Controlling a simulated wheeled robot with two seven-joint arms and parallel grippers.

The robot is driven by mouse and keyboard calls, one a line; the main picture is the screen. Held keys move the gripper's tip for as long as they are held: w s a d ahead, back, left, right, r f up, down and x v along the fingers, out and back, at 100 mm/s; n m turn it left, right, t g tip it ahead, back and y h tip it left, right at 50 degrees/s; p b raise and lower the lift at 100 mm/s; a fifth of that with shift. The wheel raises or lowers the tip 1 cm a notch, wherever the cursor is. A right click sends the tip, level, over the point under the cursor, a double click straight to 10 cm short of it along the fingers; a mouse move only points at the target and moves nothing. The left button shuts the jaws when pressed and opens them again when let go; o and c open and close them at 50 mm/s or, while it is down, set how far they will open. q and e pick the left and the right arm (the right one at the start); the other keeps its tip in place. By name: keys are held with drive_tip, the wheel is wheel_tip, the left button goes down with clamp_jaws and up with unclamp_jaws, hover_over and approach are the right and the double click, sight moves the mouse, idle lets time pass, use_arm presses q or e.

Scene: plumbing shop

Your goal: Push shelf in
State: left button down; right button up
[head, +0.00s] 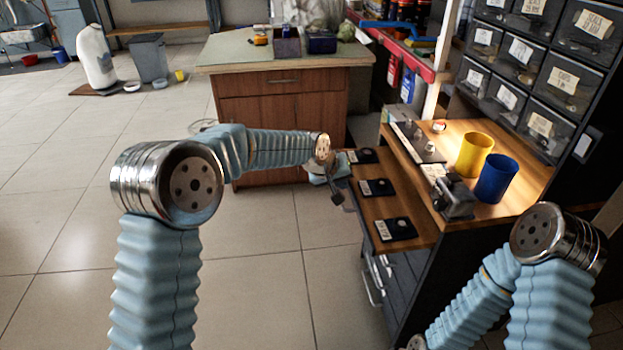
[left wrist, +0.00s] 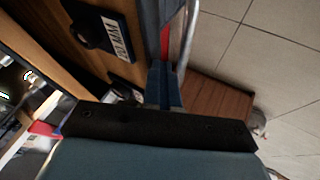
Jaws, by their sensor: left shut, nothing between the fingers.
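The pull-out wooden shelf (head: 400,203) sticks out to the left from under the workbench top (head: 490,215). Several flat black pieces with white labels lie on it, such as the middle one (head: 376,188). My left gripper (head: 337,196) is shut and empty at the shelf's outer left edge, near its far half. In the left wrist view, the closed fingers (left wrist: 164,85) are beside the edge of the shelf (left wrist: 50,48); I cannot tell whether they touch it. My right arm shows at the lower right, but its gripper is out of view.
A yellow cup (head: 473,155), a blue cup (head: 496,178) and a dark metal tool (head: 453,198) stand on the bench top. Parts drawers (head: 545,70) rise behind it. A wooden cabinet (head: 270,110) stands beyond my left arm. The tiled floor (head: 270,290) left of the shelf is clear.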

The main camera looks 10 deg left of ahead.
use_arm(q)
drive_tip(key=w+d, duration=0.1)
drive_tip(key=d, duration=0.2)
drive_tip(key=w+d+p, duration=0.1)
drive_tip(key=d, duration=0.2)
drive_tip(key=d+p, duration=0.1)
drive_tip(key=d, duration=0.2)
drive_tip(key=shift+w+d, duration=0.35)
drive_tip(key=shift+w, duration=0.05)
drive_tip(key=shift+r, duration=0.1)
